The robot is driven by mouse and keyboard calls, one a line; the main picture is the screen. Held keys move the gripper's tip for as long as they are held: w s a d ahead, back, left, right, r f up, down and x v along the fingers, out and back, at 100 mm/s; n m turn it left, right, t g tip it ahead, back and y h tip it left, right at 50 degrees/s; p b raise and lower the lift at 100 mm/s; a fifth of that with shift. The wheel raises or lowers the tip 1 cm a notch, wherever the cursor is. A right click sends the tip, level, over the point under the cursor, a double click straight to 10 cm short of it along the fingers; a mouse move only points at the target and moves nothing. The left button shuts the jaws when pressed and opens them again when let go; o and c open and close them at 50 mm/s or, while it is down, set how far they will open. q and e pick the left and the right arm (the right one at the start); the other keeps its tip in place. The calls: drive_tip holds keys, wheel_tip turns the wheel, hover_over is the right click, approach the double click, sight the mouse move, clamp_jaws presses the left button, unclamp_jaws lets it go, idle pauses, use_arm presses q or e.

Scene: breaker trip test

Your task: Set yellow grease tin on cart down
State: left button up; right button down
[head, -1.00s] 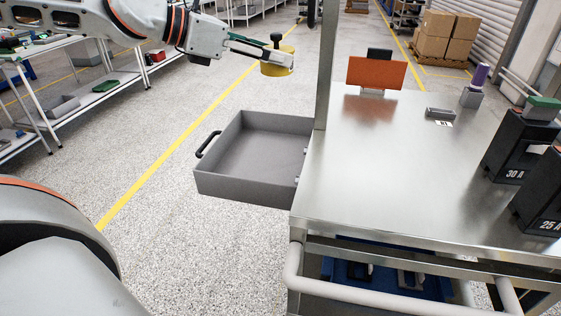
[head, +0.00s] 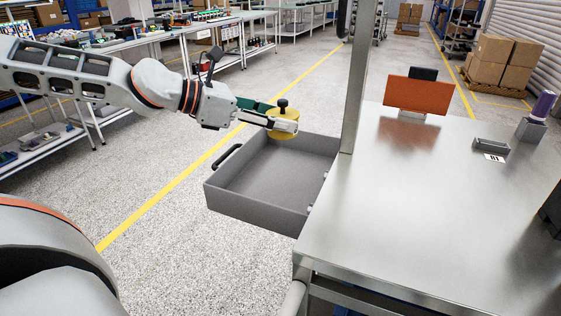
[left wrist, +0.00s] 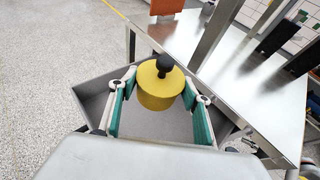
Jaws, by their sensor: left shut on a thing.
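The yellow grease tin (head: 285,124) has a round body and a black knob on its lid. It also shows in the left wrist view (left wrist: 156,97). My left gripper (head: 280,121) is shut on the tin, with a green-padded finger on each side of it. The tin is upright and appears held in the air at the far side of the open grey drawer (head: 250,212). The cart (head: 400,220) has a bare steel top and stands to the right of the tin. The right gripper is not in view.
A steel post (head: 361,75) rises from the cart's left edge, close to the tin. An orange panel (head: 417,95), a small grey block (head: 491,145) and a purple-topped item (head: 543,106) stand on the cart. The cart's near and middle top is clear. The drawer looks empty.

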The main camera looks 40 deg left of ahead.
use_arm(q)
wheel_tip(320, 180, down, 10)
drive_tip(key=shift+f+b, duration=0.15)
drive_tip(key=shift+b, duration=0.4)
drive_tip(key=shift+f, duration=0.2)
drive_tip(key=shift+r, duration=0.15)
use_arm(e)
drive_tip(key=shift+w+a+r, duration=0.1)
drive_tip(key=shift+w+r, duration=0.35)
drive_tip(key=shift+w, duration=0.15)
